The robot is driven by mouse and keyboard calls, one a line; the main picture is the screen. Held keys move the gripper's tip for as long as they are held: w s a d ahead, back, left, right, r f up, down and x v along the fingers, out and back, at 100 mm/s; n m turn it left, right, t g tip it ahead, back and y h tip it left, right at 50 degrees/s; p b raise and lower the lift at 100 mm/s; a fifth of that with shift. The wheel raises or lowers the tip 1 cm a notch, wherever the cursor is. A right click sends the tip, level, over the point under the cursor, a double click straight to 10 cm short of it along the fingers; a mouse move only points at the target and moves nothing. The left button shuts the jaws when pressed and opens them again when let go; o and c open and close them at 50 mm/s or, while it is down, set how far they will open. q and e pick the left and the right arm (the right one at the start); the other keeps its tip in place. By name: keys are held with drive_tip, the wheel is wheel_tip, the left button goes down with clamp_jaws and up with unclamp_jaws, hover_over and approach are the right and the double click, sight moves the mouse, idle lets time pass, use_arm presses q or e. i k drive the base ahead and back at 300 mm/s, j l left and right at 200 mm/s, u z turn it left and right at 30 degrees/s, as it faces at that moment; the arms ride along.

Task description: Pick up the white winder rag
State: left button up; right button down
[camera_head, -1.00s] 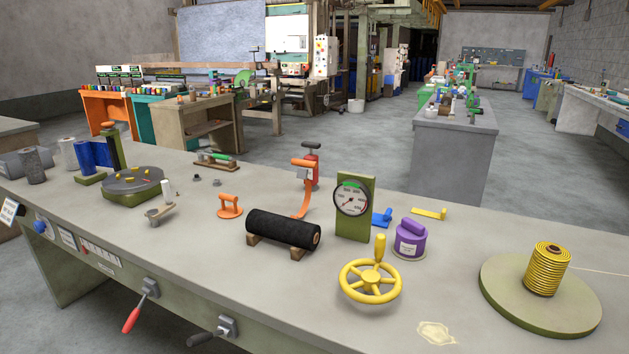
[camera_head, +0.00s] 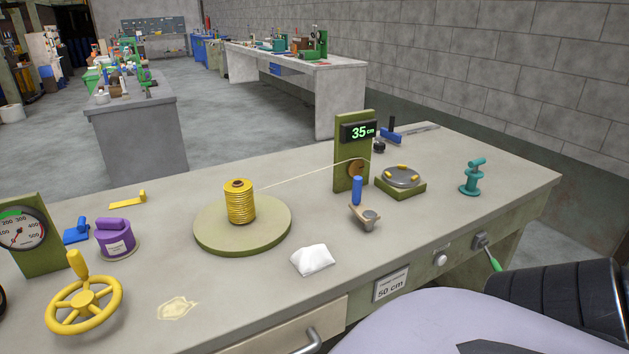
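A small crumpled white rag (camera_head: 312,260) lies on the grey bench top (camera_head: 290,298), near its front edge and above a drawer. It is in front of the round green turntable (camera_head: 213,240) that bears a spool of yellow cord (camera_head: 240,203). Nothing touches the rag. Part of my own body shows at the lower right. Neither of my grippers is in view.
A yellow handwheel (camera_head: 84,306) and a purple weight (camera_head: 115,239) stand at the left.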

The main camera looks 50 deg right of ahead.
sight(309, 261)
drive_tip(key=z, duration=1.6)
drive_tip(key=j+z, duration=0.25)
drive_tip(key=z, duration=0.25)
drive_tip(key=k+j+z, duration=0.15)
drive_tip(key=z, duration=0.3)
